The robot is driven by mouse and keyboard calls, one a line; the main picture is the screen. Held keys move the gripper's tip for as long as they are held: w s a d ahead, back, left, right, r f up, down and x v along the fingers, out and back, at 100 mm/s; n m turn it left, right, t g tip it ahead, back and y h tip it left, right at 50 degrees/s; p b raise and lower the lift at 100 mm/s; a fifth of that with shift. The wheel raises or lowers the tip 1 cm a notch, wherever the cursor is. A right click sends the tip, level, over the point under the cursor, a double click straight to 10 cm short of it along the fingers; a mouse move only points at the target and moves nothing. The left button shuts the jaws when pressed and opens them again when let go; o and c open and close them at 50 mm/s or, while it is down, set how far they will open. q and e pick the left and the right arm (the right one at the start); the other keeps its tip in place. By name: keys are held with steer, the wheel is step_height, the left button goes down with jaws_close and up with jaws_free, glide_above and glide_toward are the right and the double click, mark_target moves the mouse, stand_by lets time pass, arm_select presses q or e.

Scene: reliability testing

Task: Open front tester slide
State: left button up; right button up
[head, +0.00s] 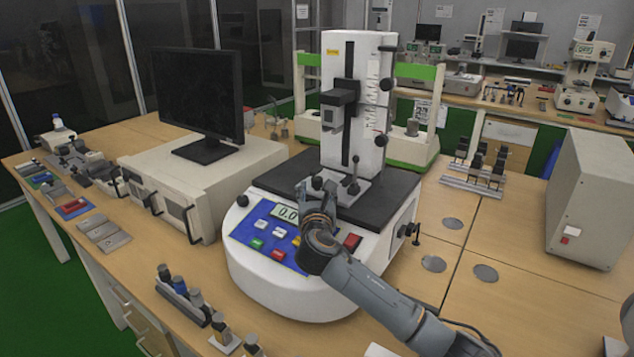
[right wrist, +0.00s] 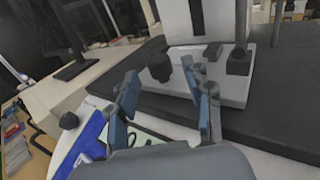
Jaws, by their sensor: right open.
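The tester (head: 357,105) has a tall white column, a black top plate (head: 390,190) and a rounded white base with a blue control panel (head: 262,238). A light grey slide plate (head: 345,188) lies on the black top in front of the column and carries dark knobs and a small upright post (head: 354,172). My right gripper (head: 316,188) is over the front edge of the top, partly hidden by its own wrist. In the right wrist view, my right gripper (right wrist: 163,82) is open, its fingers either side of a black knob (right wrist: 160,67) at the slide plate's (right wrist: 215,78) near end. Contact cannot be told. My left gripper is not in view.
A black monitor (head: 200,97) stands on a beige unit (head: 205,175) left of the tester. A beige box (head: 591,200) stands at the right. Small fixtures (head: 185,293) lie along the front table edge.

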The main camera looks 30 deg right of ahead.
mark_target(317, 184)
steer(key=x, duration=0.3)
steer(key=shift+w+d+r, duration=0.1)
steer(key=shift+w, duration=0.1)
steer(key=shift+w+d, duration=0.25)
steer(key=shift+w, duration=0.15)
steer(key=shift+c, duration=1.3)
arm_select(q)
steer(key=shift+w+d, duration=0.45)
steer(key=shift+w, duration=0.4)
arm_select(e)
jaws_close()
